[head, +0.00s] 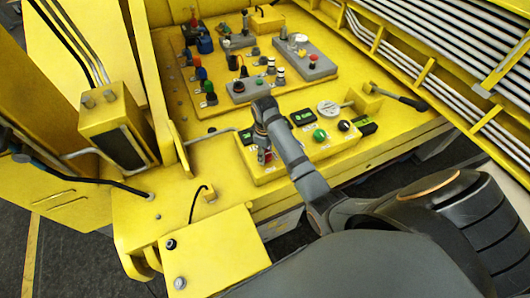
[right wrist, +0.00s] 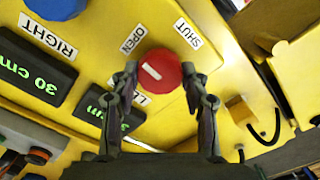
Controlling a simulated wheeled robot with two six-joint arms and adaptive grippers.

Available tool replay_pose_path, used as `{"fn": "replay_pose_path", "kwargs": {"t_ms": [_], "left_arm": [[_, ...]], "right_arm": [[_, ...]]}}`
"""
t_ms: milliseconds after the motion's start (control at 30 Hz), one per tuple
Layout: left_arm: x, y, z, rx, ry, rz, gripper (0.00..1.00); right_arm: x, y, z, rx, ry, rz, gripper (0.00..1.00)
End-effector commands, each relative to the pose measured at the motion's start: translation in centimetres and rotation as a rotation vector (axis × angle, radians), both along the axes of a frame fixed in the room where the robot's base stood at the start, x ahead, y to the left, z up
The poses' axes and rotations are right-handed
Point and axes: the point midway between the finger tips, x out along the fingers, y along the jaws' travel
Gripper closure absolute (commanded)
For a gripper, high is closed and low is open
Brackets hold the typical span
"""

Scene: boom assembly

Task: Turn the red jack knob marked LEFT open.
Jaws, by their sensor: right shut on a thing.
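The red jack knob (right wrist: 160,72) is round with a white bar across its face. It sits between OPEN (right wrist: 133,39) and SHUT (right wrist: 188,33) labels in the right wrist view. Its bar lies slantwise in that view. A label below it is mostly hidden by a finger. My right gripper (right wrist: 160,84) has one finger on each side of the knob and is shut on it. In the head view my right gripper (head: 264,153) reaches down to the yellow panel and hides most of the knob. My left gripper is in neither view.
A blue knob (right wrist: 55,6) and a RIGHT label (right wrist: 47,37) are near a 30 cm display (right wrist: 37,70). A green knob (head: 320,135) and a black knob (head: 344,127) stand on the panel. A board with several switches (head: 305,60) lies beyond.

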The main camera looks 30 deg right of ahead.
Motion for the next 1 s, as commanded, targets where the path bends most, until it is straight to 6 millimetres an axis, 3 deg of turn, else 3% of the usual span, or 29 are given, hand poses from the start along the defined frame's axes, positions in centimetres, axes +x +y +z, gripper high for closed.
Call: {"fn": "replay_pose_path", "kwargs": {"t_ms": [700, 733, 900, 1000], "left_arm": [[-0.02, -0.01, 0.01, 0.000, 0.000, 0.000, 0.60], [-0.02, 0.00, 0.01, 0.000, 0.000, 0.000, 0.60], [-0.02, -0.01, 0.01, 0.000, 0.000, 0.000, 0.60], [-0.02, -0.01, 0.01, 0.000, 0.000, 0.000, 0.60]], "right_arm": [[0.08, 0.00, 0.09, 0.000, -0.003, 0.074, 0.86], [0.08, 0.00, 0.09, 0.000, -0.003, 0.074, 0.53], [0.06, -0.01, 0.06, 0.000, -0.001, 0.073, 0.31], [0.04, 0.00, 0.04, 0.000, -0.001, 0.073, 0.31]]}}
